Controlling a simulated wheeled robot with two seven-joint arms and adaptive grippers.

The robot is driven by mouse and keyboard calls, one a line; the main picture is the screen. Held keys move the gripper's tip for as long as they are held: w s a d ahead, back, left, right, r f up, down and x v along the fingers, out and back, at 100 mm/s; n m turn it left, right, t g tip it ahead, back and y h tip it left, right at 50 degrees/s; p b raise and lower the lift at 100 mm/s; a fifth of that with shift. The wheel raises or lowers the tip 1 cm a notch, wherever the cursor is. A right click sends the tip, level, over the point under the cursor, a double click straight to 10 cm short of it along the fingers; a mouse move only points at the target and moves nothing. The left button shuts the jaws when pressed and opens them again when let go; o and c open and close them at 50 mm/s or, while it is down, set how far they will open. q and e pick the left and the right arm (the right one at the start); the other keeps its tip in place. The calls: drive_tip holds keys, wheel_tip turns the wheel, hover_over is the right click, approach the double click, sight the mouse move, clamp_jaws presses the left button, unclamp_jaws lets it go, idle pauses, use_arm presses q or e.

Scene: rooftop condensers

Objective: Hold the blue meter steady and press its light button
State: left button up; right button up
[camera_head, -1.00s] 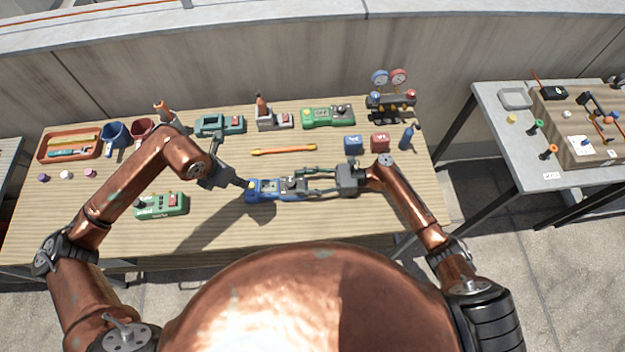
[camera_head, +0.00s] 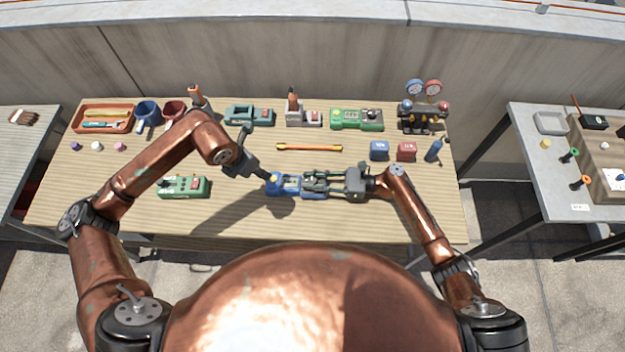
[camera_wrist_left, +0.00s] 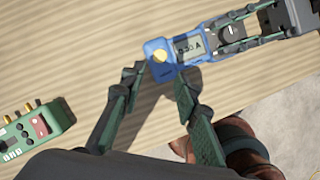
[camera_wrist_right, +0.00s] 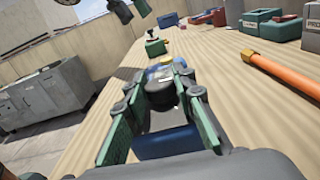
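The blue meter (camera_head: 290,184) lies on the wooden table in front of me. Its yellow button (camera_wrist_left: 160,56) is at its left end in the head view, beside a lit display (camera_wrist_left: 188,48) and a dark dial (camera_wrist_left: 232,35). My right gripper (camera_head: 307,183) reaches in from the right, its fingers apart on either side of the meter around the dial. The dial and blue body also show between its fingers in the right wrist view (camera_wrist_right: 160,80). Firm contact cannot be made out. My left gripper (camera_wrist_left: 160,78) is open and empty, its fingertips close to the button end.
A green meter (camera_head: 183,187) lies to the left. An orange rod (camera_head: 309,147) lies behind the blue meter. A blue box (camera_head: 379,150), a red box (camera_head: 407,151) and a gauge set (camera_head: 423,108) stand at the right. Another green device (camera_head: 357,118) stands at the back.

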clamp_jaws()
use_arm(q)
clamp_jaws()
idle(1.4)
